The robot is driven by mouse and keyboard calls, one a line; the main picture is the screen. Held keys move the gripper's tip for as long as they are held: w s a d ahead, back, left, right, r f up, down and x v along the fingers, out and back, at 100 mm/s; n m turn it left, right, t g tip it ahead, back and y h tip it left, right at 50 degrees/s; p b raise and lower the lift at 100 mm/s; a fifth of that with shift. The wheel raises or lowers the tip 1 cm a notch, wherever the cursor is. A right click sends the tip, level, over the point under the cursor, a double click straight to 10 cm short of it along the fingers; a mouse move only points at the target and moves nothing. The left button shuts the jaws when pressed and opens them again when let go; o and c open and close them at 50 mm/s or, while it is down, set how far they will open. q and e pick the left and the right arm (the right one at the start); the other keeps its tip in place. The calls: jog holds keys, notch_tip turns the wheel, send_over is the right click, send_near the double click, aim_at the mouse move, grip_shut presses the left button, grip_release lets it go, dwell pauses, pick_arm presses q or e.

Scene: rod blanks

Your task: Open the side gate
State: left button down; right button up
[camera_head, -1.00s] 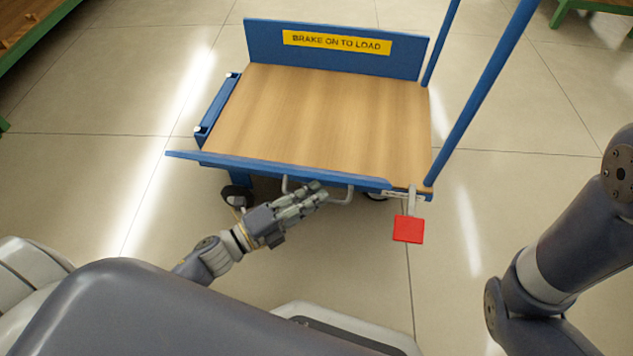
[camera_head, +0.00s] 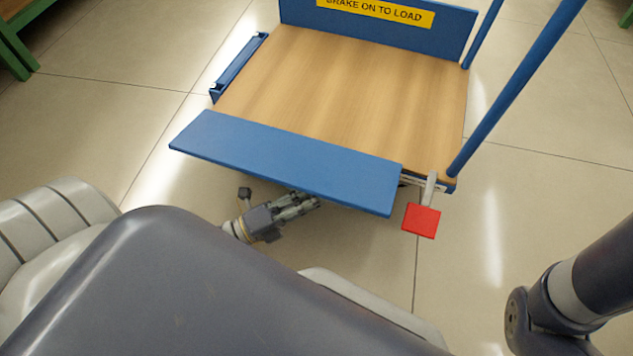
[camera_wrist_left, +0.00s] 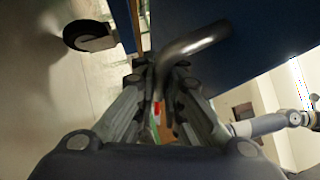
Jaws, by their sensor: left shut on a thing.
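The side gate (camera_head: 290,165) is a blue panel on the near side of the cart. It leans out toward me, with its broad face showing. My left gripper (camera_head: 312,203) is at the gate's lower near edge, its fingertips partly under it. In the left wrist view, my left gripper (camera_wrist_left: 160,75) is shut on a grey bar handle (camera_wrist_left: 195,42) fixed to the blue panel. The handle is hidden under the gate in the head view. My right gripper is not in view; only part of my right arm shows at the right.
The cart's wooden deck (camera_head: 345,95) is empty. A far blue panel (camera_head: 380,30) carries a yellow sign. A red pedal (camera_head: 421,220) hangs at the near right corner, beside a blue post (camera_head: 515,85). A caster wheel (camera_wrist_left: 88,35) shows in the left wrist view.

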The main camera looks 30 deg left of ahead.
pick_arm(q)
jog(key=shift+s+d, duration=0.1)
dwell(0.4)
jog(key=c, duration=2)
grip_release()
jog(key=shift+o, duration=0.2)
jog(key=v, duration=1.2)
jog(key=shift+f, duration=0.3)
